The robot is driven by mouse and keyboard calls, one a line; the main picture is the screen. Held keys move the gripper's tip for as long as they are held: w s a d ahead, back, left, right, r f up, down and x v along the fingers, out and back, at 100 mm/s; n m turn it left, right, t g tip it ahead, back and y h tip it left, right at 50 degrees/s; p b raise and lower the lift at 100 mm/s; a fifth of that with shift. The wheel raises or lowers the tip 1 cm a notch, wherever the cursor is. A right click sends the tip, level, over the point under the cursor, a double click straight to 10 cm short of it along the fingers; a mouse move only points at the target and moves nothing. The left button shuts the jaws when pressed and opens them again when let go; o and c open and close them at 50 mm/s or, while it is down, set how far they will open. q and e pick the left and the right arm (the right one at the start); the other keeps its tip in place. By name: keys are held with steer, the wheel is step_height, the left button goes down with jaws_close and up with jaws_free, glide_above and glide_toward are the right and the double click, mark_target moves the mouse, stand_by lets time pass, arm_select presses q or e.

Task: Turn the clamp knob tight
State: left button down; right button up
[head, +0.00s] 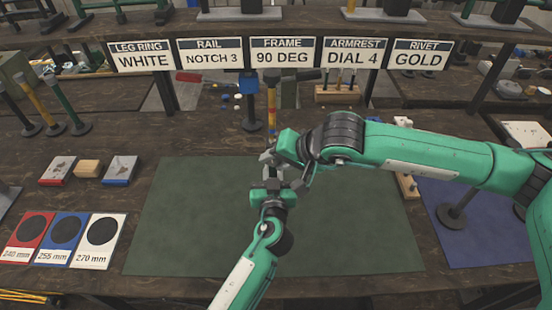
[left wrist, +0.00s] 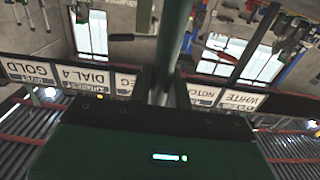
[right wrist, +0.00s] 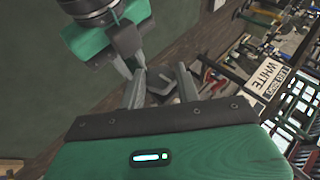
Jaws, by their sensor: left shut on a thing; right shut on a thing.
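My right gripper (head: 268,158) reaches in from the right over the green mat (head: 190,220). In the right wrist view its fingers (right wrist: 160,90) are shut on a small dark grey piece (right wrist: 162,82), which may be the clamp knob; its shape is partly hidden. My left gripper (head: 273,178) comes up from below, close to the right one. In the left wrist view its fingers (left wrist: 160,88) are shut on a slim part in line with a dark green tube (left wrist: 175,42). The left gripper also shows at upper left in the right wrist view. The clamp itself is not clearly seen.
Signs hang along the rack, among them a FRAME sign (head: 286,54). Red, blue and white size cards (head: 66,252) lie at left, with small blocks behind them. A blue mat (head: 470,240) lies at right with a stand on it. Most of the green mat is clear.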

steer(key=shift+y, duration=0.3)
steer(key=o, duration=1)
steer(key=v, duration=1.2)
